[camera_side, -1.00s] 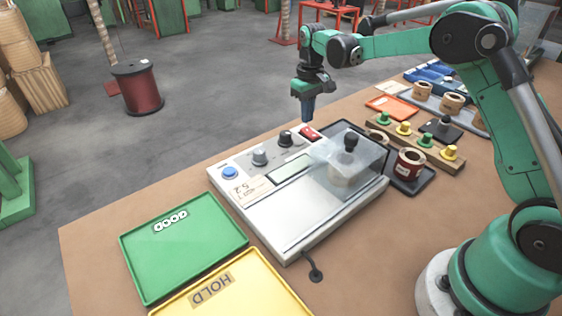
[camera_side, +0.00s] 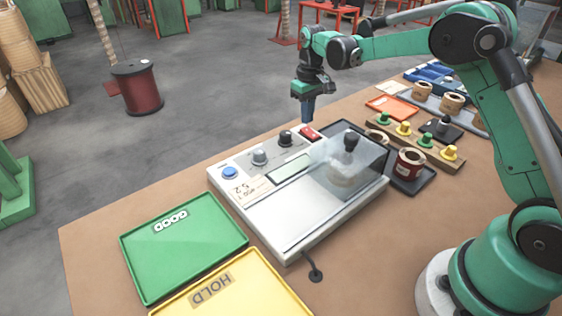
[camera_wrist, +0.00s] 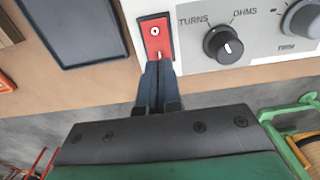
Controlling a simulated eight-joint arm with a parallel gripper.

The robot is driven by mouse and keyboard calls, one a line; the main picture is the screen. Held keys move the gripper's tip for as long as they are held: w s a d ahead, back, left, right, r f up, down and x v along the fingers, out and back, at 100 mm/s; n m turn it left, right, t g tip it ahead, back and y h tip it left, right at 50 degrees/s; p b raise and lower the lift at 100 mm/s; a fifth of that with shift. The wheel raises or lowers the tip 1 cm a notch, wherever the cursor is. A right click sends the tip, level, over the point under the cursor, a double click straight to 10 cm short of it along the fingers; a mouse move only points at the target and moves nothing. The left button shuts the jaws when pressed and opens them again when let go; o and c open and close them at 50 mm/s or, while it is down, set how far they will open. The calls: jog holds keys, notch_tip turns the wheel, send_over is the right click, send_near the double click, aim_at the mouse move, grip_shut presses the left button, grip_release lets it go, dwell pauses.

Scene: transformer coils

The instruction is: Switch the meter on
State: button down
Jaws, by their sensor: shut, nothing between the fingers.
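The meter (camera_side: 262,220) is a white-grey box on the table with a clear cover at its right end. Its red switch (camera_side: 309,133) sits at the far right corner of the panel; in the wrist view the red switch (camera_wrist: 157,40) shows upright in a dark frame. My gripper (camera_side: 307,120) is shut and empty, pointing down just above the switch. In the wrist view its fingertips (camera_wrist: 157,64) overlap the near end of the switch. I cannot tell whether they touch it. The meter's display (camera_side: 292,168) looks blank.
A TURNS/OHMS knob (camera_wrist: 224,45) and a TRIM knob (camera_wrist: 304,20) stand right of the switch in the wrist view. A blue button (camera_side: 230,172) is at the panel's left end. A dark tray (camera_side: 408,187) lies beside the meter. Green (camera_side: 140,262) and yellow (camera_side: 262,268) trays lie in front.

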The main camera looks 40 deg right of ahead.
aim_at(307, 129)
jog(key=shift+f, duration=1)
dwell(0.4)
jog(key=shift+r, duration=3.5)
